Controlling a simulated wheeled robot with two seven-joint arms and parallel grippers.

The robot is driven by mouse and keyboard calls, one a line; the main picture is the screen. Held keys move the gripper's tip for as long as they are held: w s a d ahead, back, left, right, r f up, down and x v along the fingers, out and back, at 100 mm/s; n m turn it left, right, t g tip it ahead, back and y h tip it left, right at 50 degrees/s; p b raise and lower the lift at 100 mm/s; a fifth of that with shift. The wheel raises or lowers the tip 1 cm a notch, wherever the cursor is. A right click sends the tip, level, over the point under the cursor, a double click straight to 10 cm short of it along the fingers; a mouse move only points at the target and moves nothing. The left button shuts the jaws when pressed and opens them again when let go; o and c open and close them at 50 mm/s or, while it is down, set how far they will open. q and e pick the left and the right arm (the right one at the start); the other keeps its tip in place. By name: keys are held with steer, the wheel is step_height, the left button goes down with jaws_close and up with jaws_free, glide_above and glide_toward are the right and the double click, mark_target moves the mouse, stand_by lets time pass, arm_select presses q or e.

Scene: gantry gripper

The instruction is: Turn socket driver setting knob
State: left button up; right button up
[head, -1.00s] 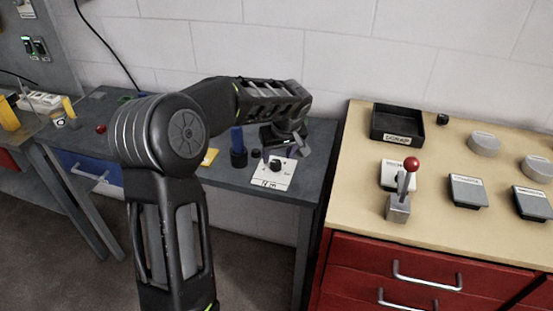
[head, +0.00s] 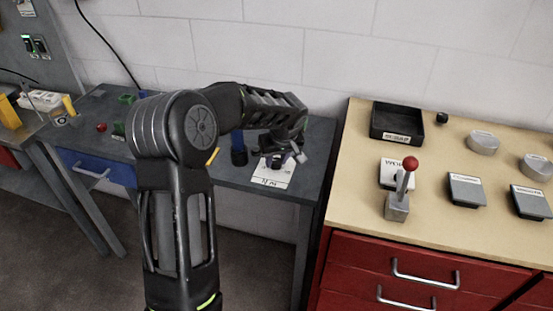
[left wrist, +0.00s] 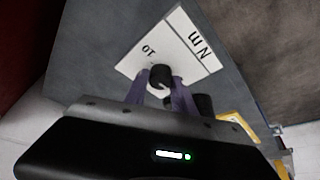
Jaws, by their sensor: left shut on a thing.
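The setting knob (left wrist: 160,76) is a small black knob on a white plate (left wrist: 186,48) marked "Nm" and "10". The plate (head: 272,174) lies on the dark grey bench in the head view, near its right front part. My left gripper (head: 285,160) reaches down over the plate from behind. In the left wrist view, the two purplish fingers of my left gripper (left wrist: 159,83) stand on either side of the knob and are shut on it. In the head view the gripper partly hides the knob. My right gripper is not in view.
A wooden-topped cabinet to the right carries a black tray (head: 397,124), a red-ball lever (head: 405,185) and several grey pads. A white wall closes off the back.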

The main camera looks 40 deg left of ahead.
arm_select(q)
jaws_close()
steer(key=shift+m+b, duration=0.35)
steer(key=shift+m, duration=0.15)
steer(key=shift+m+t+h, duration=0.3)
steer(key=shift+m, duration=0.2)
steer(key=shift+s+a+m+b, duration=0.1)
steer(key=shift+m+b, duration=0.3)
steer(key=shift+m, duration=0.4)
steer(key=m+h, duration=0.1)
steer(key=m, duration=0.1)
steer(key=m+h+p, duration=0.1)
steer(key=m, duration=0.1)
steer(key=shift+a+t, duration=0.15)
steer(key=shift+t, duration=0.25)
steer(key=shift+m+h, duration=0.7)
steer(key=shift+m, duration=1.4)
